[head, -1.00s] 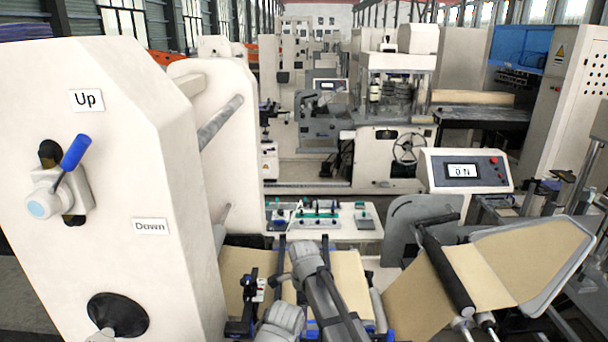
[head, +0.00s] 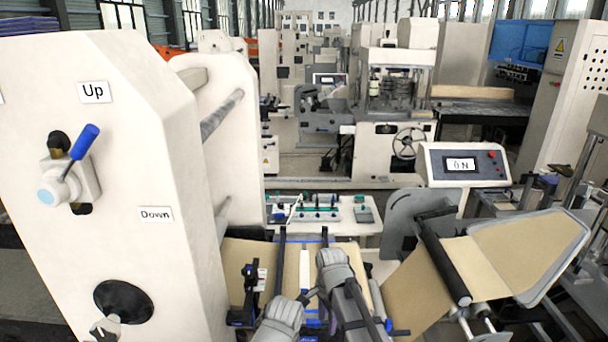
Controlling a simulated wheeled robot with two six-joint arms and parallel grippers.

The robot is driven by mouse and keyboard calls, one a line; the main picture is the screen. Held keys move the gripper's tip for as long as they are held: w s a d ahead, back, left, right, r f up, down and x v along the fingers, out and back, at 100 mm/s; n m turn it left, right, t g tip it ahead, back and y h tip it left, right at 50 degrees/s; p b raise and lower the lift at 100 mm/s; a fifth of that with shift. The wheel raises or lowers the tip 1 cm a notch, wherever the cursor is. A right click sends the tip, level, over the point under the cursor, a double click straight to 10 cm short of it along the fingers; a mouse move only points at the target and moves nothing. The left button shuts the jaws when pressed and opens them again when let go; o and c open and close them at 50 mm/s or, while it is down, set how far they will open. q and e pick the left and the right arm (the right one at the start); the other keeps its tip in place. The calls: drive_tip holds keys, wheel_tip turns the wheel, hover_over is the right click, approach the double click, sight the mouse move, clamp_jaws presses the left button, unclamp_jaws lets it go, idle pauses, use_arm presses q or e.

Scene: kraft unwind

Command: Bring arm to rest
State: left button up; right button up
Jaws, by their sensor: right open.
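My right arm comes up from the bottom middle of the head view, with grey rounded joints over the brown kraft paper web (head: 237,262). My right gripper (head: 311,296) is small and partly hidden among these links, low over the web and near the splicing table. It is open, and I see nothing held in it. My left gripper is not seen. A white strip with blue edges (head: 305,268) lies on the web just behind my right arm.
A tall cream machine panel (head: 130,235) with a blue-handled lever (head: 80,142) stands close on the left. A display box (head: 462,165) and a black roller (head: 445,262) stand to the right. A bench with small tools (head: 345,212) lies behind the web.

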drive_tip(key=s+d+n, duration=1)
drive_tip(key=d+n, duration=0.1)
drive_tip(key=n, duration=0.1)
drive_tip(key=s+a+f+n+b, duration=0.2)
drive_tip(key=a+f+b, duration=0.3)
drive_tip(key=f+b, duration=0.3)
drive_tip(key=s+a+f+n+h+b, duration=0.1)
drive_tip(key=s+a+f+b, duration=0.3)
drive_tip(key=f+b, duration=0.5)
drive_tip(key=shift+a+f+n+b, duration=0.3)
drive_tip(key=shift+a+n, duration=0.3)
drive_tip(key=shift+a, duration=0.55)
drive_tip(key=shift+d, duration=0.1)
